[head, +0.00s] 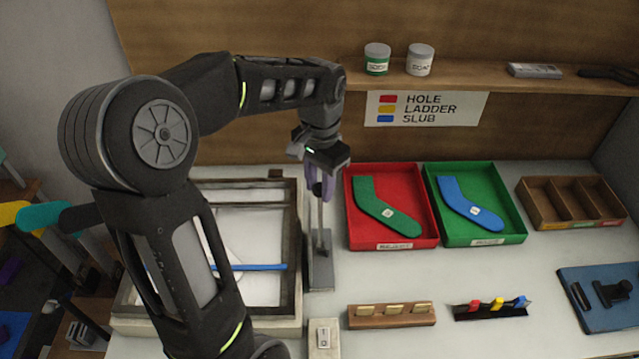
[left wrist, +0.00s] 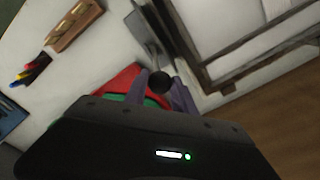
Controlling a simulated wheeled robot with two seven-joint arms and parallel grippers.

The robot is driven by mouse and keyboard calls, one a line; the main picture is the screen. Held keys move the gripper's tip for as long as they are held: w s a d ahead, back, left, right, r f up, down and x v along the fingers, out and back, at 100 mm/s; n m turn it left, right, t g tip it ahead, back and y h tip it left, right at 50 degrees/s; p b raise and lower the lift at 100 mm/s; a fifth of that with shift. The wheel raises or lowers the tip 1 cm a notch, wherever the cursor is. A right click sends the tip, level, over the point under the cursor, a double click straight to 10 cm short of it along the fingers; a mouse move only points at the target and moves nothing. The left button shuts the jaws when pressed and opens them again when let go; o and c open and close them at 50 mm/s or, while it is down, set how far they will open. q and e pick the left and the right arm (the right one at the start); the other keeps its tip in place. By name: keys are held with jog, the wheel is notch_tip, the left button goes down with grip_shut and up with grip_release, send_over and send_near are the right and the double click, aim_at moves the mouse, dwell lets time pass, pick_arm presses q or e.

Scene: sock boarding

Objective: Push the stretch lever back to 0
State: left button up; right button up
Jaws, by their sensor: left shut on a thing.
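The stretch lever (head: 320,222) is a thin upright grey rod on a long grey base (head: 320,273), beside the right edge of the boarding frame (head: 297,240). My left gripper (head: 320,190) is shut on the lever's top end from above. In the left wrist view the lever's dark round knob (left wrist: 159,83) sits between the purple fingers (left wrist: 160,92). The grey lever base also shows there (left wrist: 148,35). Any scale marks or the 0 are too small to read. My right gripper is not in view.
A red tray (head: 434,238) with a green sock and a green tray (head: 520,232) with a blue sock stand right of the lever. A switch box (head: 323,338) and a wooden holder (head: 391,322) are in front. My left arm hides part of the frame.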

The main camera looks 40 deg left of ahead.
pick_arm(q)
grip_shut()
dwell(0.8)
